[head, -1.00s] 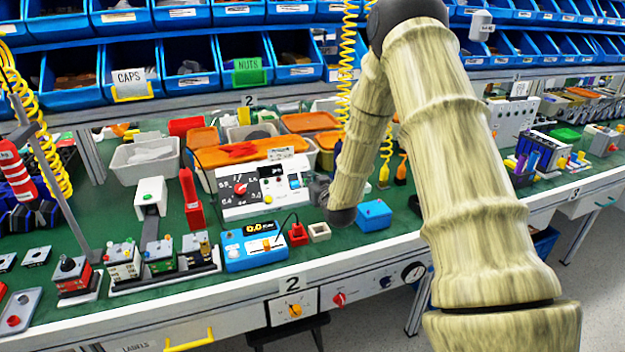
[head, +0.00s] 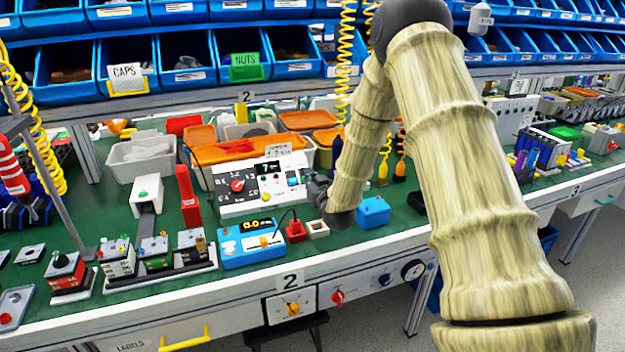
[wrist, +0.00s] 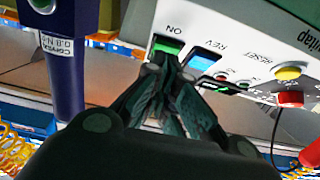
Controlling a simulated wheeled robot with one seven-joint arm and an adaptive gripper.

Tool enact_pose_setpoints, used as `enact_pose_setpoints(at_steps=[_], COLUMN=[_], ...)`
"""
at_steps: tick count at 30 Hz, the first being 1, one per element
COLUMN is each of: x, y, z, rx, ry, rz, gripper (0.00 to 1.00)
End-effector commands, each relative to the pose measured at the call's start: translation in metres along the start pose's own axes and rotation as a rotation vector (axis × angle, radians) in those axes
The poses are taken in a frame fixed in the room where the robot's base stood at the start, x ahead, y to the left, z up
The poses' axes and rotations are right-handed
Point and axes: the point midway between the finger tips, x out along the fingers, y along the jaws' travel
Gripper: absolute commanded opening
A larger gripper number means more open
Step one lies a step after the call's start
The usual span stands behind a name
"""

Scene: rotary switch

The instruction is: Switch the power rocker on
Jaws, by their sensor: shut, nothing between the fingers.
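A white control box (head: 240,203) with a sloped front stands on the bench. It has a red dial (head: 238,185) and a small display (head: 268,168) showing a lit green 7. In the wrist view, the green power rocker (wrist: 167,46), beside the word ON, shows next to a blue rocker (wrist: 205,58) marked REV. Contact cannot be told. In the head view my gripper (head: 318,188) is beside the box's right edge.
A blue meter (head: 250,246), a red block (head: 295,231) and a blue box (head: 373,212) stand in front. Orange bins are behind.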

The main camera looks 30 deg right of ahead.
Motion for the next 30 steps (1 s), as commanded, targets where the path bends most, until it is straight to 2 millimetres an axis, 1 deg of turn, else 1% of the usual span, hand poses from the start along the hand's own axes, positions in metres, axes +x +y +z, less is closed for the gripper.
enact_pose_setpoints(at_steps=[7, 8, 9, 15, 19, 24, 30], x=[-0.019, -0.026, -0.034, -0.07, -0.091, -0.108, -0.116], y=[-0.01, -0.009, -0.009, -0.009, -0.009, -0.008, -0.008], z=[-0.025, -0.016, -0.013, -0.006, -0.002, 0.001, 0.002], rx=[0.001, 0.002, 0.002, 0.001, 0.001, 0.0, 0.0], ry=[0.0, -0.003, -0.003, -0.002, -0.003, -0.001, 0.0], rz=[-0.011, -0.01, -0.009, -0.01, -0.01, -0.01, -0.009], gripper=[0.0, 0.0, 0.0, 0.0, 0.0, 0.0, 0.0])
